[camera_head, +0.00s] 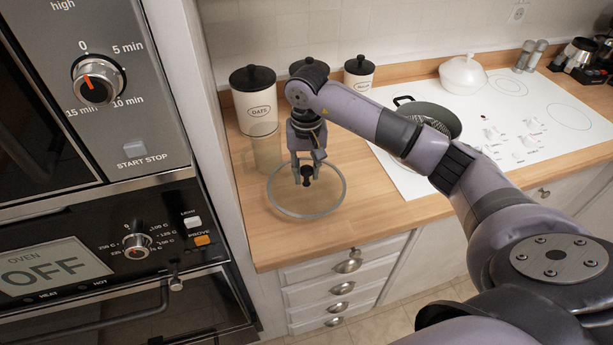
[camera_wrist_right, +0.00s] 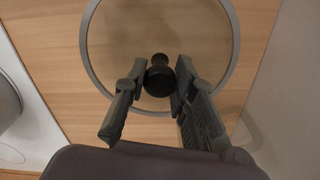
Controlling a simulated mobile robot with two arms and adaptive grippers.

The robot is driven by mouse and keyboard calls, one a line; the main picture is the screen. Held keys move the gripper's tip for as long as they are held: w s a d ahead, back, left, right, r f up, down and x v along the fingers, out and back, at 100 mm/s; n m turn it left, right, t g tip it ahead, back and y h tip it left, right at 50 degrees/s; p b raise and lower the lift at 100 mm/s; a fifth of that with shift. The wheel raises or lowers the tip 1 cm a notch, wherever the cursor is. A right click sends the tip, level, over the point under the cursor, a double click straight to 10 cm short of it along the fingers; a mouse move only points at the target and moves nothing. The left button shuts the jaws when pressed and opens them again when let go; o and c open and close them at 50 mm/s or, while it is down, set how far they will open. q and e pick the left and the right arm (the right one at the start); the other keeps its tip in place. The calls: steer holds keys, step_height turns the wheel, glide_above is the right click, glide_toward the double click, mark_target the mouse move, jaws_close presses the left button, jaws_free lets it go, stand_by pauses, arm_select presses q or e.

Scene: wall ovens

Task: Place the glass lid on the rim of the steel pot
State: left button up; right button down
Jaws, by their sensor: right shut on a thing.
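The glass lid (camera_head: 322,203) is a clear disc with a grey rim and a dark knob (camera_head: 306,176), over the wooden counter left of the hob. My right gripper (camera_head: 307,167) is shut on the knob from above. In the right wrist view the knob (camera_wrist_right: 158,78) sits between the two fingers and the round lid rim (camera_wrist_right: 236,45) spreads around it. I cannot tell whether the lid touches the counter or hovers just above it. The dark grey pot (camera_head: 447,113) stands open on the white hob, partly hidden by my right arm. My left gripper is out of view.
A clear glass jar (camera_head: 267,153) stands close behind the lid. Black-lidded canisters (camera_head: 258,107) line the wall behind. A white lidded pot (camera_head: 463,74) stands on the hob's far side (camera_head: 505,115). The oven column (camera_head: 165,60) rises at the left. Bare counter (camera_head: 380,210) lies right of the lid.

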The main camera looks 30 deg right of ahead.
mark_target(306, 184)
step_height(306, 184, down, 3)
steer(key=shift+a+f+p, duration=0.1)
steer(key=shift+p, duration=0.4)
steer(key=shift+f+b, duration=0.35)
steer(key=shift+f, duration=0.1)
steer(key=c, duration=1.3)
jaws_free()
steer(key=shift+r, duration=0.1)
steer(key=shift+c, duration=0.2)
